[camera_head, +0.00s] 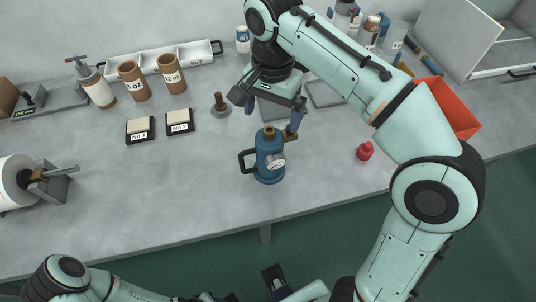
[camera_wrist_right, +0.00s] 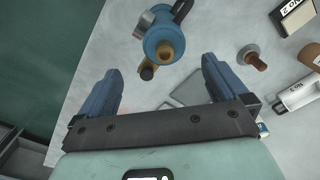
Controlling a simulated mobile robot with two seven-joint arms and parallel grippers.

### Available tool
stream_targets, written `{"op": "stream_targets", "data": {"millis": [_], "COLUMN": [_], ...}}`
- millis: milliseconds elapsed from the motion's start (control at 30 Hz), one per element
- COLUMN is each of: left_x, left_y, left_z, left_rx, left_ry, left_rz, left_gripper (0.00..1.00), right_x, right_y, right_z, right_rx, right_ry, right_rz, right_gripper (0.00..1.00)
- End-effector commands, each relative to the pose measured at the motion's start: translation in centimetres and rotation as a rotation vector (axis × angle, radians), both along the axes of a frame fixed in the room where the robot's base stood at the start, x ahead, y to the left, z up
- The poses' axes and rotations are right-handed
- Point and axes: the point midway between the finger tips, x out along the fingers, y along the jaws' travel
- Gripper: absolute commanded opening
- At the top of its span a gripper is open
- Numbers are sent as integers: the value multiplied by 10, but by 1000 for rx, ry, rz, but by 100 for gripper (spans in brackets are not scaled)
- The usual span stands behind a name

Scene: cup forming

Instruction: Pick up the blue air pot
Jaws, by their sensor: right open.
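The blue air pot (camera_head: 268,165) stands upright near the middle of the table, with a black handle on its left, a brass-coloured top and a round gauge on its front. My right gripper (camera_head: 270,115) is just behind and above it, open and empty. In the right wrist view the blue air pot (camera_wrist_right: 160,40) is ahead of the spread blue fingers of the right gripper (camera_wrist_right: 160,77), beyond their tips and apart from them. My left arm is low in the head view; a dark part with blue at the bottom edge may be my left gripper (camera_head: 275,282), its jaws unclear.
A small red bottle (camera_head: 365,151) stands right of the pot. A brown-knobbed tamper (camera_head: 220,104), two labelled black pads (camera_head: 140,130) and brown cylinders (camera_head: 133,81) are to the left. An orange bin (camera_head: 455,108) is at right. The front table is clear.

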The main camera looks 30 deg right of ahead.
Motion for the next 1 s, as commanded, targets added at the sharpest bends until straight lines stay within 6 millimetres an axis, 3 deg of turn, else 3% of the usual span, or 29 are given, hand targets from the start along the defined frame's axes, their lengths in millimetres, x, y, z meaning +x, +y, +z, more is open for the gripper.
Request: {"op": "stream_targets", "data": {"millis": [100, 333, 600, 900, 933, 1000], "left_x": [-2, -3, -4, -4, -4, -4], "left_y": [0, 0, 0, 0, 0, 0], "left_z": [-7, -11, -22, -22, -22, -22], "left_rx": [0, 0, 0, 1, 1, 1], "left_ry": [2, 3, 2, 1, 1, 1], "left_rz": [0, 0, 0, 1, 1, 1], "left_gripper": [45, 45, 45, 45, 45, 45], "right_x": [0, 1, 2, 3, 3, 3], "right_y": [0, 1, 4, 4, 4, 4], "right_z": [-19, -35, -74, -78, -78, -78], "right_rx": [0, 1, 1, 1, 1, 1], "right_ry": [1, 1, 1, -2, -2, -2], "right_rz": [0, 1, 1, 0, 0, 0], "right_gripper": [100, 100, 100, 100, 97, 74]}}
